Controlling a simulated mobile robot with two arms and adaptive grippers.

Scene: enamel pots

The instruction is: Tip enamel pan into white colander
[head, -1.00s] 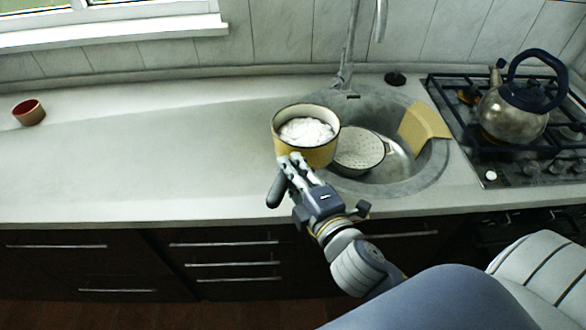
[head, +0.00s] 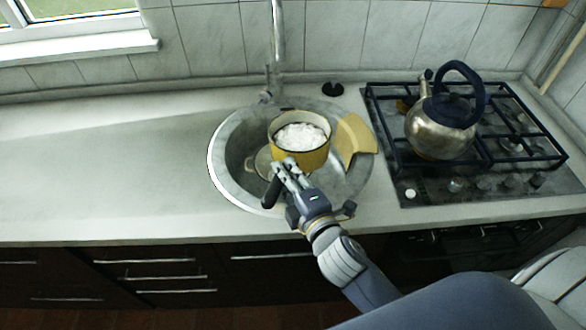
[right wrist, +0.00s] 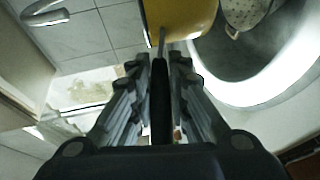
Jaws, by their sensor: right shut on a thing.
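The yellow enamel pan (head: 312,160) is upright over the sink and holds white contents (head: 301,136). Its side also shows at the top of the right wrist view (right wrist: 180,18). My right gripper (head: 284,172) is shut on the pan's dark handle (head: 271,192), at the front of the pan. The white colander (head: 262,163) is in the sink, mostly hidden behind and below the pan. Its perforated wall shows at the top right of the right wrist view (right wrist: 243,12). My left gripper is not in view.
The round sink (head: 222,172) has a faucet (head: 278,50) behind it. A yellow board-like piece (head: 354,138) leans at the sink's right side. A kettle (head: 438,128) stands on the gas hob (head: 500,165) to the right. The counter (head: 110,170) on the left is clear.

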